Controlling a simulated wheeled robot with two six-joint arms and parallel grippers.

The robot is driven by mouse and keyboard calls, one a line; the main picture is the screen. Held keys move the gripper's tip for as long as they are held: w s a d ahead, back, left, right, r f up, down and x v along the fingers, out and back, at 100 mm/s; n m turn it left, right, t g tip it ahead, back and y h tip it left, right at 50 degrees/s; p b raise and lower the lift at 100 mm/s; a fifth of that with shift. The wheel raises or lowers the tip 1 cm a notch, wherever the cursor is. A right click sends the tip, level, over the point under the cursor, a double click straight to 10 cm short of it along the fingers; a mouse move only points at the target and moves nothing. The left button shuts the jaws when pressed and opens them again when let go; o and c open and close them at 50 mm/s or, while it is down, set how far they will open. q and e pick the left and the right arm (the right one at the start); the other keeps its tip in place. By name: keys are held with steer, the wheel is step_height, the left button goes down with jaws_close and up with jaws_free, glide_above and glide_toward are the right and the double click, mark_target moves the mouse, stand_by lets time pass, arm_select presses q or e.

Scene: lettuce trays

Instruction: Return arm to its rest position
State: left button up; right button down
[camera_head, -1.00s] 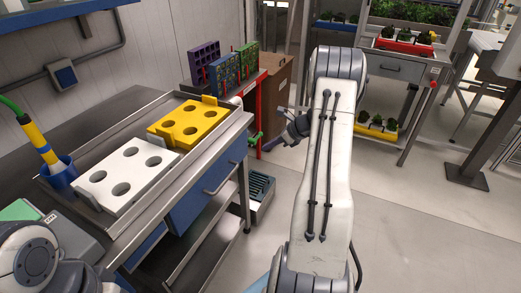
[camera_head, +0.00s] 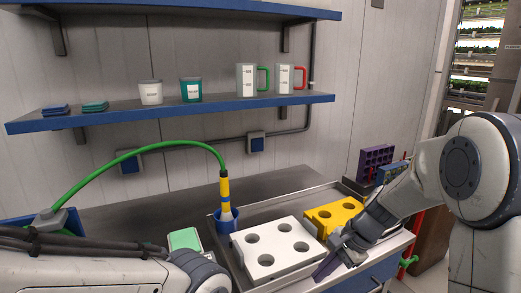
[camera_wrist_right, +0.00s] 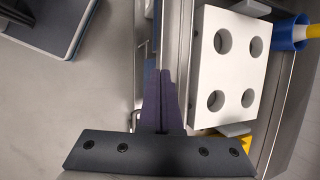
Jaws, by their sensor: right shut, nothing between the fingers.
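My right arm (camera_head: 402,198) reaches in from the right side of the head view. Its gripper (camera_head: 322,270) points down and left at the bench's front edge, beside the white four-hole tray (camera_head: 276,243). In the right wrist view the dark fingers (camera_wrist_right: 162,92) are together with nothing between them. They are near the bench edge, left of the white tray (camera_wrist_right: 232,72). Whether they touch the bench is unclear. My left arm (camera_head: 110,275) crosses the lower left of the head view, and its gripper is out of sight.
A yellow holed tray (camera_head: 337,212) sits partly behind my right arm. A yellow tool on a green hose stands in a blue cup (camera_head: 227,222). A shelf (camera_head: 200,108) with cups and jugs is above. Open floor (camera_wrist_right: 75,110) lies left in the wrist view.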

steer(key=s+a+r+n+g+h+p, duration=0.15)
steer(key=s+a+r+n, duration=0.25)
steer(key=s+a+n, duration=0.5)
steer(key=s+a+r+n+h+p, duration=0.1)
steer(key=s+r+n+h, duration=0.1)
steer(key=s+n, duration=0.9)
steer(key=s, duration=0.3)
steer(key=shift+s+r+h+p, duration=0.25)
steer(key=shift+s+h+p, duration=0.1)
steer(key=shift+s+p, duration=0.05)
